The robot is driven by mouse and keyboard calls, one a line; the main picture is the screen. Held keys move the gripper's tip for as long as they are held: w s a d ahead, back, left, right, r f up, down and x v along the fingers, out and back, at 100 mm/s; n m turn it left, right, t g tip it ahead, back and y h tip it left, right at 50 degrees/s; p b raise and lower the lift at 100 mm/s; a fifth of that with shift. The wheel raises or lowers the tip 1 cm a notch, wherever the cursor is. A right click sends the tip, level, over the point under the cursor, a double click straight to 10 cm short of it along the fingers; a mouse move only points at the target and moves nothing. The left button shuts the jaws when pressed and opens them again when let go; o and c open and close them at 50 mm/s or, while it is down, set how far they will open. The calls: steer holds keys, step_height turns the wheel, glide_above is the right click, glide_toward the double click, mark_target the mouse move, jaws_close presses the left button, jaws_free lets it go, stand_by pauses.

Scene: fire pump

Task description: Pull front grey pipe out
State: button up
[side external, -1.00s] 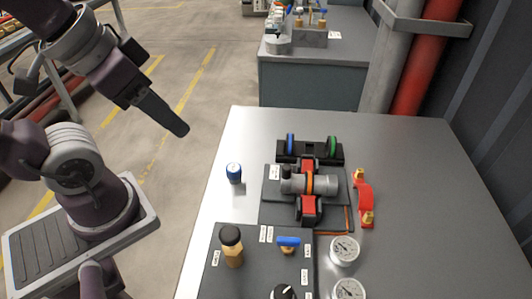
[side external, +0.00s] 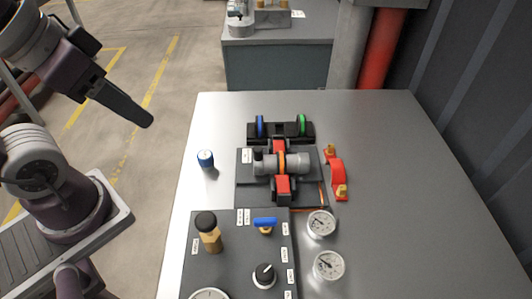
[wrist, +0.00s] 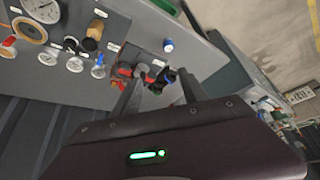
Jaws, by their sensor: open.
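The grey pipe (side external: 295,164) lies across a dark plate in the middle of the metal table, with an orange ring around its middle and a dark fitting at its left end. Red clamp blocks (side external: 283,187) sit in front of and behind it. I cannot tell which section is the front pipe. In the wrist view the pipe (wrist: 142,72) is small and lies beyond the fingers. My gripper (side external: 146,119) is open and empty, up to the left of the table and well apart from the pipe; its fingers also show in the wrist view (wrist: 160,92).
A black holder with blue and green rings (side external: 301,125) stands behind the pipe. A blue-topped can (side external: 205,159) is to its left, a red curved handle (side external: 337,178) to its right. A control panel (side external: 235,268) with a brass valve and gauges is in front. The table's right side is clear.

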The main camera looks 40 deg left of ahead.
steer(key=shift+c, duration=0.6)
steer(key=shift+w+d+r, duration=0.1)
steer(key=shift+w, duration=0.2)
steer(key=shift+c, duration=0.5)
steer(key=m+g, duration=0.6)
glide_above(258, 148)
step_height(258, 148, down, 11)
steer(key=shift+s+r, duration=0.1)
steer(key=shift+r, duration=0.1)
step_height(258, 148, down, 7)
steer(key=shift+f, duration=0.1)
jaws_close()
